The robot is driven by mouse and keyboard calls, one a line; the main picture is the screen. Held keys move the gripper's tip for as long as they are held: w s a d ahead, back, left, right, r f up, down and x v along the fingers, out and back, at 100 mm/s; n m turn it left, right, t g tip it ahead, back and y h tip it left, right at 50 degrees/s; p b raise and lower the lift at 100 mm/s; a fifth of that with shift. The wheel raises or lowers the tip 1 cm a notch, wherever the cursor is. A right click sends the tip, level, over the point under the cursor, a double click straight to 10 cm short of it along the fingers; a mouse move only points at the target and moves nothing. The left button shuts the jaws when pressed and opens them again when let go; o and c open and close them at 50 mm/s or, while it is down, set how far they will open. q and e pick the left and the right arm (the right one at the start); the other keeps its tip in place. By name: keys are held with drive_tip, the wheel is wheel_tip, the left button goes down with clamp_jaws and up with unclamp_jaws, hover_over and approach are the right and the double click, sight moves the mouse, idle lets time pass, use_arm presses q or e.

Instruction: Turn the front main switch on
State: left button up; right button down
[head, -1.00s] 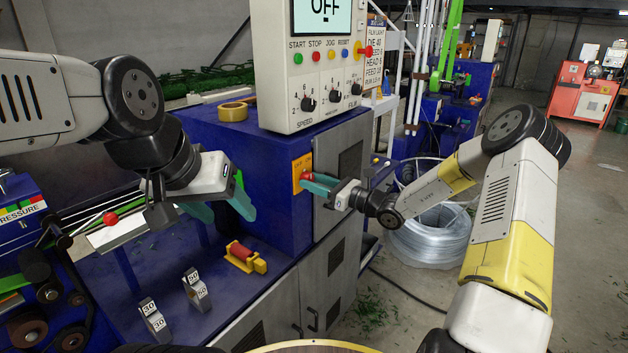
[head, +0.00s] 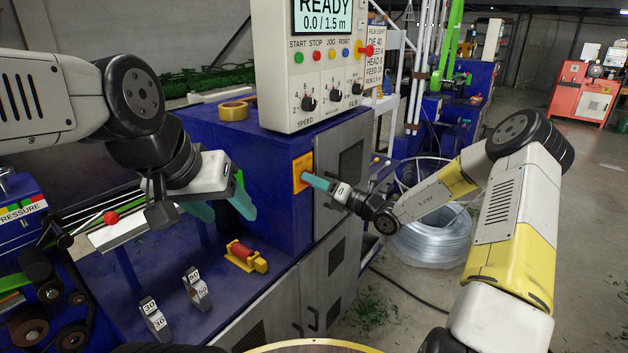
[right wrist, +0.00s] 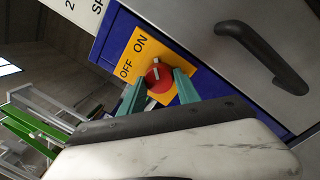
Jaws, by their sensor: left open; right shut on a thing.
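The front main switch is a red rotary knob (right wrist: 158,77) on a yellow plate (right wrist: 140,52) marked OFF and ON, on the front of the blue machine. In the head view the yellow plate (head: 301,172) shows beside my right gripper's fingertips. My right gripper (right wrist: 160,88) is shut on the knob, one teal finger on each side. The knob's white mark points up toward the ON side. The display (head: 323,15) above reads READY and 0.0 / 1.5 m. My left gripper (head: 225,208) is open and empty above the blue machine bed.
The control panel (head: 300,70) with buttons and dials stands above the switch. A red-and-yellow spool holder (head: 245,257) and numbered blocks (head: 197,290) stand on the bed. A wire coil (head: 432,240) lies behind my right arm.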

idle(0.4)
drive_tip(key=c, duration=0.9)
unclamp_jaws()
drive_tip(key=shift+o, duration=0.2)
drive_tip(key=v, duration=0.7)
drive_tip(key=shift+s+d, duration=0.25)
drive_tip(key=shift+d, duration=0.05)
